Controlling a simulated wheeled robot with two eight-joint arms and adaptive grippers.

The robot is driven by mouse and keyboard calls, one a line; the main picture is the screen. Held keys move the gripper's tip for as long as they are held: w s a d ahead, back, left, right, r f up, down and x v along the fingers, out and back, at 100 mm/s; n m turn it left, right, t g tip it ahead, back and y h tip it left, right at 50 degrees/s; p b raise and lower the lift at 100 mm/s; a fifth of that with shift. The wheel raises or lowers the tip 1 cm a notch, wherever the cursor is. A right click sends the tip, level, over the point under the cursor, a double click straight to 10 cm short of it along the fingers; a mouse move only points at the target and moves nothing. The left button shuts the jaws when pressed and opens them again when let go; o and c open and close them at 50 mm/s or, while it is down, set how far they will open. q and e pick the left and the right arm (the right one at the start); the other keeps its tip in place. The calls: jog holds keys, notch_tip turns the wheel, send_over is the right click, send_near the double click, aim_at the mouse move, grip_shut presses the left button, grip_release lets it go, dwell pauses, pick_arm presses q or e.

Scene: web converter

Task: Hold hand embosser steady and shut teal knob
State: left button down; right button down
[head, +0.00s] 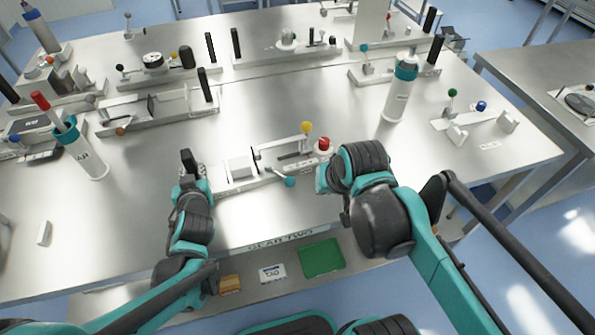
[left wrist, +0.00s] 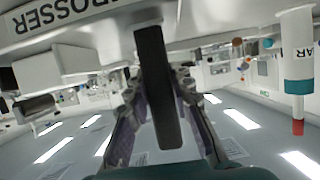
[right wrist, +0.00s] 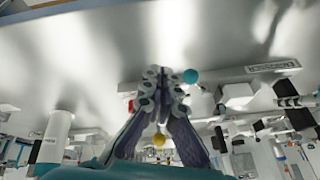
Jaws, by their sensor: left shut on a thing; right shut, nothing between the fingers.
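The hand embosser (head: 240,168) is a pale, low device near the front middle of the table. Its black upright handle (head: 187,160) is at its left end, and its teal knob (head: 290,181) sticks out at the front right. My left gripper (head: 190,182) is shut on the black handle, which stands between the fingers in the left wrist view (left wrist: 158,85). My right gripper (head: 320,182) is shut and empty, just right of the teal knob. In the right wrist view the closed fingertips (right wrist: 163,74) appear close beside the teal knob (right wrist: 190,76); contact cannot be told.
A yellow knob (head: 306,127) and a red knob (head: 324,144) stand just behind the teal knob. A white bottle with a teal cap (head: 398,95) stands to the back right. Another bottle (head: 85,155) stands at left. The table front beside the embosser is clear.

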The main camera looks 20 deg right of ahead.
aim_at(281, 175)
pick_arm(q)
jog(key=shift+s+f, duration=0.15)
jog(key=shift+f, duration=0.15)
pick_arm(e)
jog(key=w+d+r+m+g+y, duration=0.1)
jog(key=w+d+m+g, duration=0.1)
jog(key=w+m, duration=0.3)
jog(key=w+d+r+m+g+y, duration=0.1)
jog(key=w+d+r+m+g, duration=0.1)
jog(key=w+m+g, duration=0.2)
jog(key=w+m, duration=0.2)
jog(key=w, duration=0.1)
jog(key=shift+r+y, duration=0.2)
jog(key=shift+y, duration=0.1)
jog(key=shift+a+f, duration=0.1)
jog(key=x, duration=1)
jog(key=shift+a, duration=0.1)
jog(key=shift+s+a+r, duration=0.15)
jog(key=shift+s+a, duration=0.05)
jog(key=shift+a, duration=0.4)
jog(key=shift+s+a+r, duration=0.2)
jog(key=shift+a, duration=0.45)
jog(key=shift+s+a+r, duration=0.15)
jog(key=shift+a, duration=0.35)
jog(key=shift+m, duration=0.3)
